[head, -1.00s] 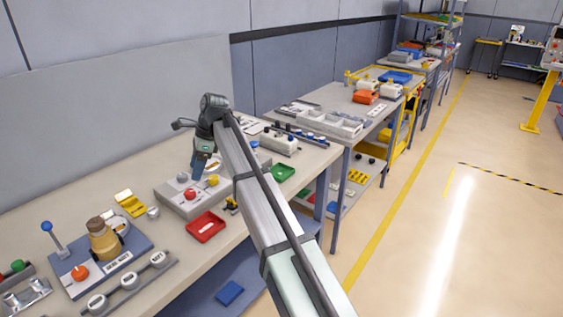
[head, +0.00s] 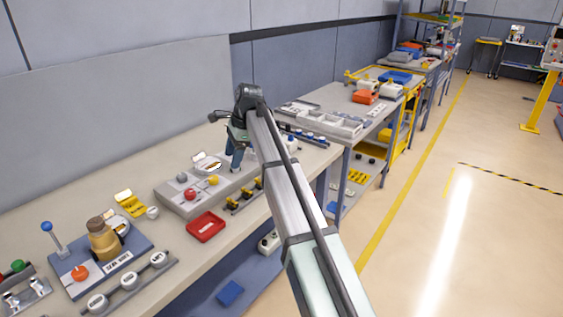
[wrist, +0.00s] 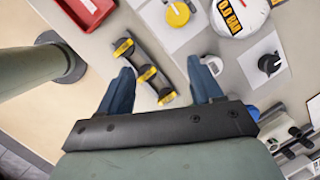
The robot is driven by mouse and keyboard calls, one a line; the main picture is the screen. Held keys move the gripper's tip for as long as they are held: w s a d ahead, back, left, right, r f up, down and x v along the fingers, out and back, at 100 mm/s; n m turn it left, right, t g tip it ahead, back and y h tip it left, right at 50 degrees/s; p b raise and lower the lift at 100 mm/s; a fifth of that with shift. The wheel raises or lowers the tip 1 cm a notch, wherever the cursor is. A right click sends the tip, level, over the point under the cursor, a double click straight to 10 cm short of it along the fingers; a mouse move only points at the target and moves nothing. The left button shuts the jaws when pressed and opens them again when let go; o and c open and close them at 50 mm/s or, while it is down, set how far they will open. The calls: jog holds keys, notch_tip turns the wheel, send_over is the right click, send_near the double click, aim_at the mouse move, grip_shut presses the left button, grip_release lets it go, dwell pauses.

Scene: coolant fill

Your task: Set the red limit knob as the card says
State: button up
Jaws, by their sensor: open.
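The red knob (head: 190,194) sits on the front of a grey panel (head: 172,200) on the bench, with a yellow knob (head: 213,180) and a grey knob (head: 182,177) near it. My gripper (head: 235,168) is to the right of the red knob, by the panel's right end, apart from it. In the wrist view my gripper (wrist: 160,68) is open with nothing held. The yellow knob (wrist: 178,13) and a round gauge marked 0.0 BAR (wrist: 238,12) show at the top there; the red knob is out of that view. I cannot make out a readable setting card.
A rack with yellow clips (wrist: 140,70) lies below and between my fingers. A red tray (head: 206,227) lies in front of the panel. A black knob (wrist: 268,64) is right of my fingers.

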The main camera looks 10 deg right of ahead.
jog(key=w+d+f+n+h, duration=0.1)
jog(key=d+f, duration=0.1)
jog(key=d, duration=0.6)
jog(key=w+d+f+n+t, duration=0.1)
jog(key=d+f, duration=0.2)
jog(key=d, duration=0.5)
jog(key=shift+w+f+h, duration=0.3)
jog(key=shift+w+h, duration=0.05)
jog(key=shift+h, duration=0.05)
notch_tip(320, 180, up, 10)
jog(key=n+g+h, duration=0.1)
jog(key=n+h, duration=0.1)
jog(key=n, duration=0.1)
send_over(190, 191)
notch_tip(190, 191, down, 13)
jog(key=shift+f, duration=0.1)
jog(key=shift+c, duration=0.4)
